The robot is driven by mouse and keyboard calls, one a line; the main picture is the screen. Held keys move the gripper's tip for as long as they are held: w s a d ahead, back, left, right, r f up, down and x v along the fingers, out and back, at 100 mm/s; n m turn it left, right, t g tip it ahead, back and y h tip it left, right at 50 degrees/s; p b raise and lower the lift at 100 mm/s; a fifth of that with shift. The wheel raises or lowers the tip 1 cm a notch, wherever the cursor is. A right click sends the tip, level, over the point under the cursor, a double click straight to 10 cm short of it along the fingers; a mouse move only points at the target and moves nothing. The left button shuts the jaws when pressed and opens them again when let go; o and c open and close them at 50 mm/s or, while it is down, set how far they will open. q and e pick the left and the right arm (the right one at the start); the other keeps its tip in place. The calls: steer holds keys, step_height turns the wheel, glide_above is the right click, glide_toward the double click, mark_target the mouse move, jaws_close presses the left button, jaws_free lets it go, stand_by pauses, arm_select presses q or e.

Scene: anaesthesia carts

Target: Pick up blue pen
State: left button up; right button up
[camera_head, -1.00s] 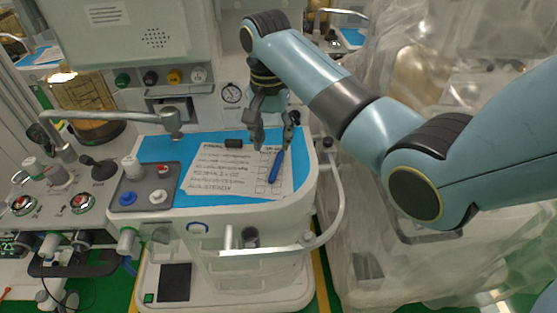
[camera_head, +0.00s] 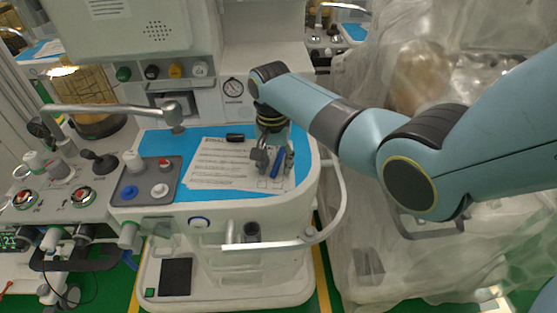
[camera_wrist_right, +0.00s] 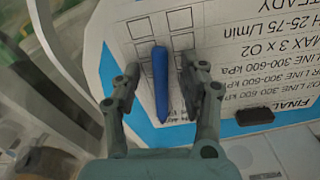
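The blue pen (camera_head: 276,163) lies on the white printed checklist sheet (camera_head: 218,165) near the right end of the cart's blue worktop. In the right wrist view the pen (camera_wrist_right: 160,84) lies lengthwise between the two fingers, with a gap on either side. My right gripper (camera_head: 274,163) is open and lowered around the pen; it also shows in the right wrist view (camera_wrist_right: 160,78). Whether the fingertips touch the sheet I cannot tell. My left gripper is not in view.
A small black object (camera_head: 235,137) lies at the sheet's top edge. A grey panel with knobs (camera_head: 148,183) stands left of the sheet. A white rail (camera_head: 275,244) runs along the cart's front. Plastic-draped equipment (camera_head: 365,215) stands at right.

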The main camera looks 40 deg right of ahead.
jaws_close()
